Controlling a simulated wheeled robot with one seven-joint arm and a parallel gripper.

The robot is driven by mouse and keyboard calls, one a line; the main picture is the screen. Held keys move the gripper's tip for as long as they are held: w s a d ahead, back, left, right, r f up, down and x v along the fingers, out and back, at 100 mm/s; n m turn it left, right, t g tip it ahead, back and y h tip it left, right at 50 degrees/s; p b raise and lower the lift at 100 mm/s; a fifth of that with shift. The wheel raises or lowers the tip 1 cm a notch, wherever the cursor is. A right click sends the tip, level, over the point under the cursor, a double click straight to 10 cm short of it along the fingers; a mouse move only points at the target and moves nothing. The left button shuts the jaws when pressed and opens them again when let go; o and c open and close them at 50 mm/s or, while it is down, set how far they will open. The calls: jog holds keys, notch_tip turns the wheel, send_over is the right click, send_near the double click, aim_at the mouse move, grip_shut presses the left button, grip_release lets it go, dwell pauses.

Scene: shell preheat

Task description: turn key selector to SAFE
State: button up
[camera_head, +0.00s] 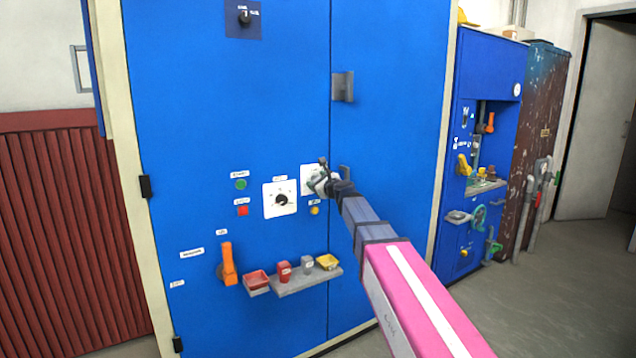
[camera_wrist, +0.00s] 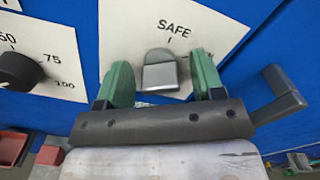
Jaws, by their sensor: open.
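The key selector (camera_wrist: 160,72) is a grey metal knob on a white plate (camera_wrist: 118,38) in the wrist view. The word SAFE stands above it with a short tick mark. Another label to the right is mostly hidden behind a finger. My gripper (camera_wrist: 161,60) is open, with one green finger on each side of the knob and a visible gap on both sides. I cannot tell exactly which mark the knob points at. In the head view my gripper (camera_head: 322,178) is at the blue cabinet, covering most of the selector plate (camera_head: 305,172).
A black dial (camera_head: 281,199) on a white plate is left of the selector; the dial (camera_wrist: 17,71) also shows in the wrist view. A grey handle (camera_wrist: 277,95) is close on the right. Below are a shelf (camera_head: 305,281) with small containers and an orange lever (camera_head: 228,264).

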jog(key=c, duration=0.9)
jog(key=shift+c, duration=0.2)
jog(key=shift+n, duration=0.3)
jog(key=n, duration=1.1)
jog(key=shift+n, duration=0.3)
jog(key=o, duration=0.9)
jog(key=shift+o, duration=0.2)
